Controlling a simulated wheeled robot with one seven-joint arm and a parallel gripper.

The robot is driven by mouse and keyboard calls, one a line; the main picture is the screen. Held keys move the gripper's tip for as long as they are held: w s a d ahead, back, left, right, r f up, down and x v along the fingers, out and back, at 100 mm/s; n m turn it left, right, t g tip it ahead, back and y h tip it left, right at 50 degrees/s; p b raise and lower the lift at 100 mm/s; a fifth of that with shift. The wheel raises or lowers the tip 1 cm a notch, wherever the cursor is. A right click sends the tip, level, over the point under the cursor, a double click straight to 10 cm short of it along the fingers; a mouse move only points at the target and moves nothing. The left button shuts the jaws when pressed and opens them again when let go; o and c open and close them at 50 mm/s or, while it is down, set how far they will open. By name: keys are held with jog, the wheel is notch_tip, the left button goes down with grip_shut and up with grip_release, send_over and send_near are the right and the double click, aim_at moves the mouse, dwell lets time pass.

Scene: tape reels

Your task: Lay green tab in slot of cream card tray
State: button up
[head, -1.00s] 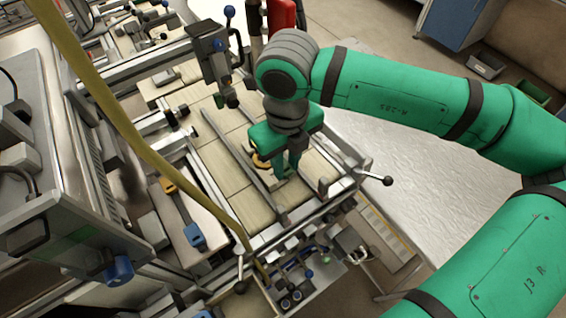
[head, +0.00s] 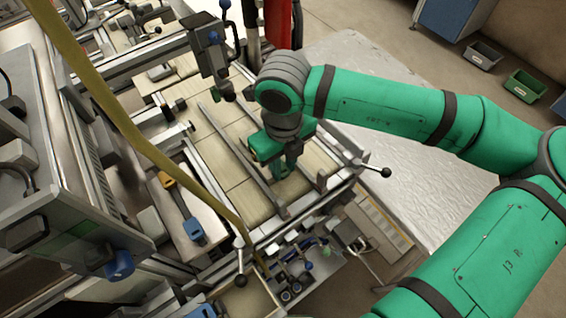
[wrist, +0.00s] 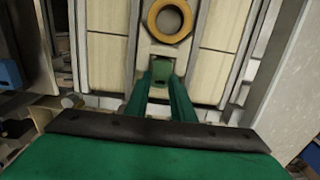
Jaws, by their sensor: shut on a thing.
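In the wrist view the fingers of my gripper (wrist: 160,92) are closed on a small green tab (wrist: 158,94), which is partly hidden between them. Just beyond the fingertips lies a cream card tray (wrist: 150,47) with a dark grey-green slot (wrist: 162,66). A yellow-orange ring (wrist: 152,18) lies on the far side of the tray. I cannot tell whether the tab touches the tray. In the head view my gripper (head: 285,172) points down at the pale bed between two metal rails, and its body hides the tray and ring.
Metal rails (head: 243,158) run along both sides of the pale tiled bed (head: 222,165). A grey post with a blue-knobbed lever (head: 210,50) stands at the back. A black-knobbed handle (head: 385,172) juts out on the right. A yellow hose (head: 130,130) crosses the left side.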

aim_at(284, 170)
jog(key=shift+f, duration=0.1)
jog(key=o, duration=1)
notch_tip(284, 170, up, 13)
jog(key=shift+w+r, duration=0.1)
jog(key=shift+w, duration=0.05)
jog(key=shift+a, duration=0.1)
dwell(0.5)
